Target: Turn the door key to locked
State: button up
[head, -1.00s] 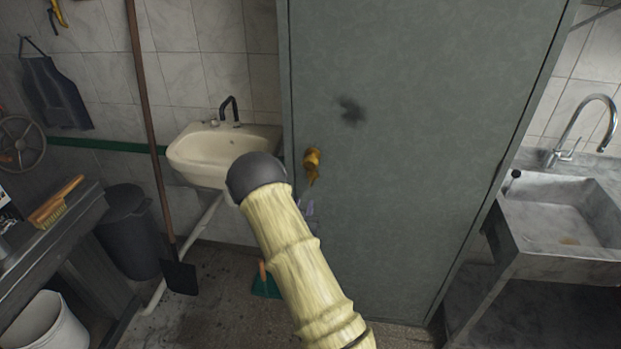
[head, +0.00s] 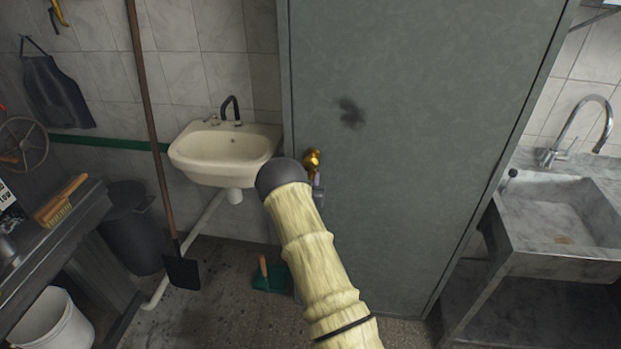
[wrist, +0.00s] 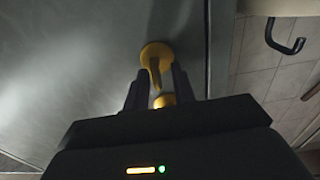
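The grey door (head: 420,130) fills the middle of the head view. A brass fitting (head: 312,160) sits near its left edge, partly covered by my arm. In the wrist view, a round brass plate (wrist: 157,50) has a narrow brass piece (wrist: 154,73) pointing down from it, which looks like the key. A rounded brass knob (wrist: 165,100) shows below it. My gripper (wrist: 159,70) is open, its dark fingers on either side of the narrow piece, with gaps visible; contact is not clear. In the head view my gripper is mostly hidden behind my arm.
A cream washbasin (head: 226,155) is on the wall left of the door. A long-handled shovel (head: 182,268) leans there, and a green dustpan (head: 270,277) is on the floor. A stone sink (head: 565,215) stands to the right. A workbench (head: 60,235) is at left.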

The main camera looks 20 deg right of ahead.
jog(key=shift+c, duration=0.3)
grip_shut()
